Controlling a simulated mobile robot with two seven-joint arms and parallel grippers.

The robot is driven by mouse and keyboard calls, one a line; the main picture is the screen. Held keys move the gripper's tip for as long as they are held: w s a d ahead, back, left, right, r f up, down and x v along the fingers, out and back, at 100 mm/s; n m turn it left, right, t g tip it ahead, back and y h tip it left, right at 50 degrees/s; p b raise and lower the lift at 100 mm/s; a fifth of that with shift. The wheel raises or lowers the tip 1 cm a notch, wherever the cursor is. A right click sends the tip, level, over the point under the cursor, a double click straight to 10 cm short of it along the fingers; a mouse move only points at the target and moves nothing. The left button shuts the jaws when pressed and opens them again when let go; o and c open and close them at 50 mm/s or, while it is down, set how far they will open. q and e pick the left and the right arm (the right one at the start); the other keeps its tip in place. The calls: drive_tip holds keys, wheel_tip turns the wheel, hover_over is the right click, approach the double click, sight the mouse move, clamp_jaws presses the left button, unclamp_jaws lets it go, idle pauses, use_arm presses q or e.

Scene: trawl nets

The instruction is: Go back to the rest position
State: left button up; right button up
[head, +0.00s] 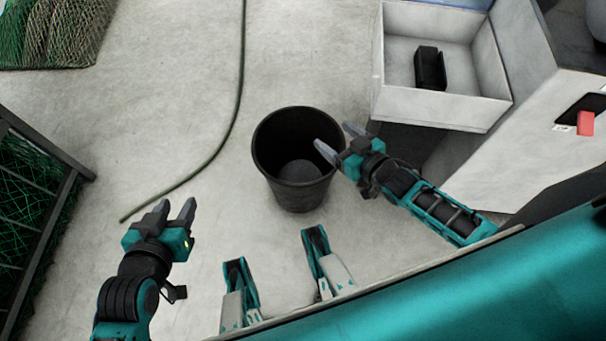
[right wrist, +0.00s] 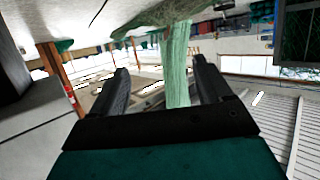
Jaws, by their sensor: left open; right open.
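My left gripper (head: 176,212) is open and empty above the floor at the lower left of the head view. My right gripper (head: 340,141) is open and empty; in the head view its fingertips overlap the right rim of the black bucket. Its two fingers also show in the right wrist view (right wrist: 163,85), apart with nothing between them close up. How high the right gripper is above the bucket I cannot tell.
A black bucket (head: 300,194) stands on the floor. An open white drawer (head: 430,108) holds a black bin (head: 430,68). A dark-framed crate (head: 52,222) with green net is at left. A green hose (head: 238,85) lies on the floor. Green netting (right wrist: 178,62) hangs in the distance.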

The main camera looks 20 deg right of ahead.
use_arm(q)
drive_tip(key=shift+w+r, duration=0.15)
drive_tip(key=shift+w, duration=0.1)
use_arm(e)
drive_tip(key=s+a+r+m+g+h, duration=0.1)
drive_tip(key=s+a+r+g+h, duration=0.15)
drive_tip(key=s+a+r, duration=0.5)
use_arm(q)
drive_tip(key=s+a+r+y+p, duration=0.1)
drive_tip(key=a+r+p, duration=0.2)
drive_tip(key=r+p, duration=0.7)
drive_tip(key=p, duration=0.4)
drive_tip(key=shift+s+r+p, duration=0.2)
drive_tip(key=shift+s+p, duration=0.15)
use_arm(e)
drive_tip(key=s+d+r, duration=0.3)
drive_tip(key=d+r, duration=0.1)
drive_tip(key=r, duration=0.7)
drive_tip(key=shift+d, duration=0.2)
